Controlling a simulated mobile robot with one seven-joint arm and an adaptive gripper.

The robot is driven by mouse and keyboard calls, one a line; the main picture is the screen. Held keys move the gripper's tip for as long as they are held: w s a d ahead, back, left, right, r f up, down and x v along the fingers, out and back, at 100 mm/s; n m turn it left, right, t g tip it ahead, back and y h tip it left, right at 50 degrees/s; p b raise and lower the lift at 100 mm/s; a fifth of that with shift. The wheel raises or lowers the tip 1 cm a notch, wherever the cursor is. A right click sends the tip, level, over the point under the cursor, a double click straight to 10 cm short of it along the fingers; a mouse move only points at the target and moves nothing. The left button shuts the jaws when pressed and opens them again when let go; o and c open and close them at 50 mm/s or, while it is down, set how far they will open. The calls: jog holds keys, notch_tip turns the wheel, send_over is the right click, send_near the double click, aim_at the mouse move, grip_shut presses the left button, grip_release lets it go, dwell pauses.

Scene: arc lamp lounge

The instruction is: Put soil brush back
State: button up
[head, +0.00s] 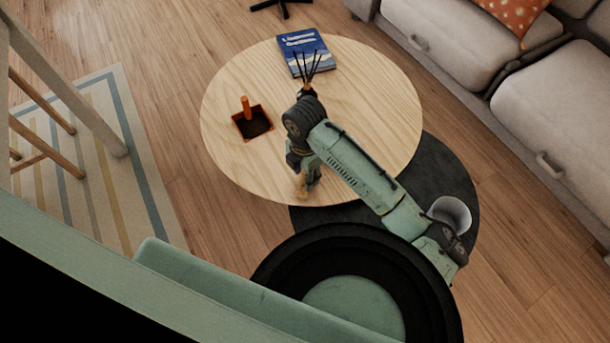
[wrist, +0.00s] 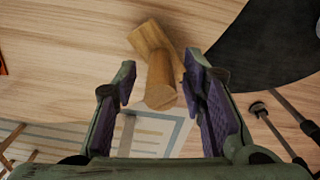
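The wooden object that I take for the soil brush (wrist: 161,80) lies near the front edge of the round table (head: 235,85). In the wrist view its rounded handle end points toward me and a thicker block sits behind it. In the head view only a small tan part of it (head: 302,190) shows beside my gripper (head: 308,180). My gripper, also in the wrist view (wrist: 158,85), is open, with its purple-padded fingers on either side of the handle and gaps showing. Its bristles cannot be made out.
An orange square tray (head: 238,130) of dark soil with an upright orange handle (head: 246,106) stands left on the table. A blue book (head: 306,52) and a reed diffuser (head: 306,75) are farther back. A grey sofa (head: 430,35) is at right. The table's left front is clear.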

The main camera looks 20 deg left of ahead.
notch_tip(320, 180, up, 10)
jog(key=shift+r, duration=0.25)
